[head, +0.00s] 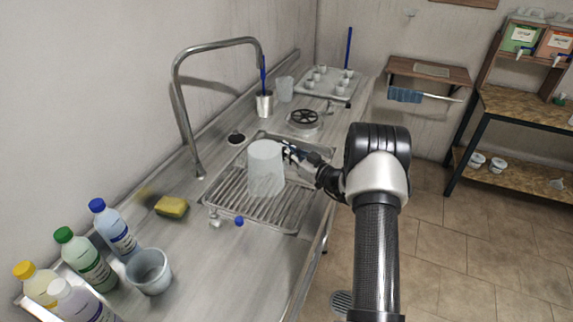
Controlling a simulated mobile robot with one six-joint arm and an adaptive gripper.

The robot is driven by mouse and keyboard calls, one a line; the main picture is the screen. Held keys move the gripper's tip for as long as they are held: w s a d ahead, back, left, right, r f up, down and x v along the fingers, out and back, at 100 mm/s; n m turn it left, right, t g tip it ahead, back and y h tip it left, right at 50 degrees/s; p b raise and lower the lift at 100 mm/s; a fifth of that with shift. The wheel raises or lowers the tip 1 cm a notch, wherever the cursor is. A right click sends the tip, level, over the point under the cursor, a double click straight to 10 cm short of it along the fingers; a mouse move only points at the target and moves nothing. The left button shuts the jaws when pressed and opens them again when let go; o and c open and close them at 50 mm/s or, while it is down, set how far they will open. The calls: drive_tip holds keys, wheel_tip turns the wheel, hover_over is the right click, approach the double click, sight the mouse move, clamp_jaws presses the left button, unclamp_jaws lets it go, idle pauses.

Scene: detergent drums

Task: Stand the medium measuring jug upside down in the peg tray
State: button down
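A whitish, translucent jug (265,172) is over the ribbed drainer in the middle of the counter, its closed-looking end up. I cannot tell whether it rests there or hangs just above. My gripper (288,150) is at the jug's upper right side; its fingertips are partly hidden, so its grip is unclear. The peg tray (345,96) is at the far end of the counter, with several small pale cups on it. Other jugs are a clear one (285,90) near the back and a grey-blue one (148,272) at the front left. Which is the medium one is not certain.
A tall tap (184,110) arches over the left side. A steel beaker (264,105) with a blue brush and a round black-spoked fitting (305,118) lie between drainer and tray. A yellow sponge (172,207) and several bottles (87,260) are at the left front.

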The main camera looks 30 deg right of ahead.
sight(287, 167)
wheel_tip(287, 167, down, 5)
drive_tip(key=shift+r+b, duration=0.2)
drive_tip(key=shift+b, duration=0.35)
drive_tip(key=shift+r, duration=0.1)
